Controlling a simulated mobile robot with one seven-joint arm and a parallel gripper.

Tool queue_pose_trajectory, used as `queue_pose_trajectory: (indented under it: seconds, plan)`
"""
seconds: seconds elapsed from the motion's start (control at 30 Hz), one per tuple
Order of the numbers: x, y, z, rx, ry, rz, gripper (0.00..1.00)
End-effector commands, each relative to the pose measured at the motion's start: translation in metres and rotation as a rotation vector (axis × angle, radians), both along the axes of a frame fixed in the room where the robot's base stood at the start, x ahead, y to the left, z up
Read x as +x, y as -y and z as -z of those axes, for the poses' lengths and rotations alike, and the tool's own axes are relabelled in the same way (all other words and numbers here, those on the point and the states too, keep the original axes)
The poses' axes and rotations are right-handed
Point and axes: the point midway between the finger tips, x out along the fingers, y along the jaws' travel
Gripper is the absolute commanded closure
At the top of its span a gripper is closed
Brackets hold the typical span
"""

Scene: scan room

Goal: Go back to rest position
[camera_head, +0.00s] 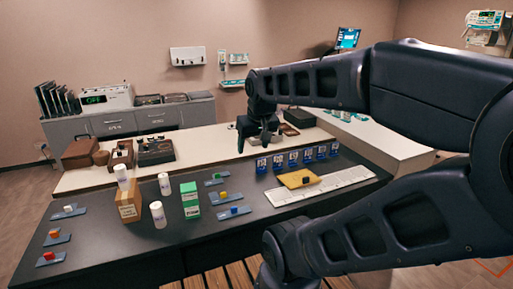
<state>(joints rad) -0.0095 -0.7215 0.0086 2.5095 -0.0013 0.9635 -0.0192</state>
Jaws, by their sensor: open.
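My dark arm reaches in from the right and its upper link spans the top right of the view. My gripper (254,142) points down at the arm's far end, above the back part of the dark table (190,241). It is open, and I see nothing between its fingers. The row of blue holders (293,160) stands just right of and below it in the picture. My lower arm link covers the table's front right part.
On the table are a cardboard box (128,205), white bottles (158,214), a green box (190,199), a yellow tray (299,179), a white rack (322,187) and blue slides with coloured blocks (51,258). A white counter (207,150) with wooden items runs behind. Bare tabletop shows at the front.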

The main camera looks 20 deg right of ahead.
Motion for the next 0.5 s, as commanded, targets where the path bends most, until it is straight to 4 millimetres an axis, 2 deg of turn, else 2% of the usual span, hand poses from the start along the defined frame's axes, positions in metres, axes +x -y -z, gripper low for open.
queue_pose_trajectory:
  seconds: [0.13,0.5]
  plan:
    - [-0.0111,0.0042,0.0070,0.012,0.009,0.031,0.36]
    - [-0.0120,0.0044,0.0075,0.013,0.010,0.034,0.36]
